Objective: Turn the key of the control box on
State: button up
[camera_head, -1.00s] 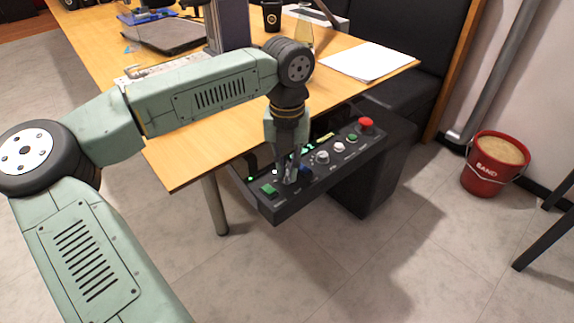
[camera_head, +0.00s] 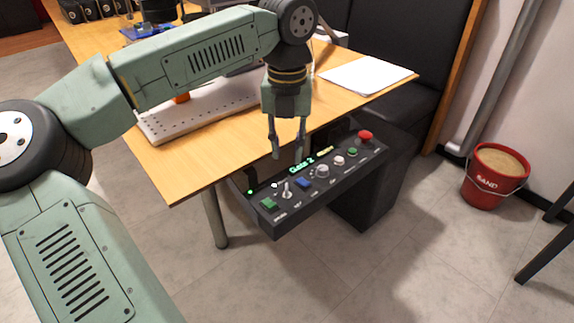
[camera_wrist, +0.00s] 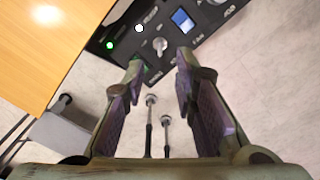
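The control box (camera_head: 330,190) is a black panel at the table's front edge, with a lit green display and several buttons. The key (camera_head: 286,189) is a small silver piece standing up between a green button (camera_head: 268,203) and a blue button (camera_head: 303,183). In the wrist view the key (camera_wrist: 159,44) shows just beyond the fingertips, left of the blue button. My gripper (camera_head: 288,158) is above the panel, pointing down, fingers apart and empty. It does not appear to touch the key.
A red emergency button (camera_head: 365,135) and further knobs lie along the box's right part. The wooden table (camera_head: 190,165) holds a white perforated plate (camera_head: 200,110) and white paper (camera_head: 366,74). A red sand bucket (camera_head: 494,176) stands on the floor at right.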

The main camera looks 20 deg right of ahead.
notch_tip(320, 180, up, 3)
jog(key=shift+f, duration=0.15)
dwell(0.4)
